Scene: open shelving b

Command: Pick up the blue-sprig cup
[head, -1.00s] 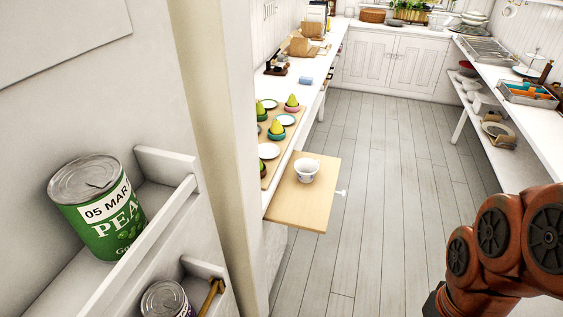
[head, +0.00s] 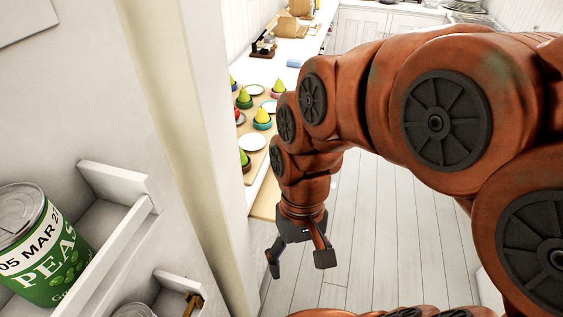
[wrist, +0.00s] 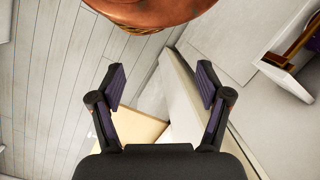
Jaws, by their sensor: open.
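The blue-sprig cup does not show in either view now; in the head view my arm covers the spot on the pull-out wooden board (head: 264,207) where it stood earlier. Only a strip of the board shows there, left of my wrist. My gripper (head: 298,262) hangs fingers down in front of the board, open and empty. In the wrist view its two fingers (wrist: 162,80) are spread apart with nothing between them. A part of the board (wrist: 140,130) shows behind the gripper, with no cup visible on it.
A wall post stands close left of my gripper. A shelf with a green peas can (head: 40,240) is at the left. The counter holds green pears in small bowls and white plates (head: 253,142). The plank floor (head: 375,235) is open to the right.

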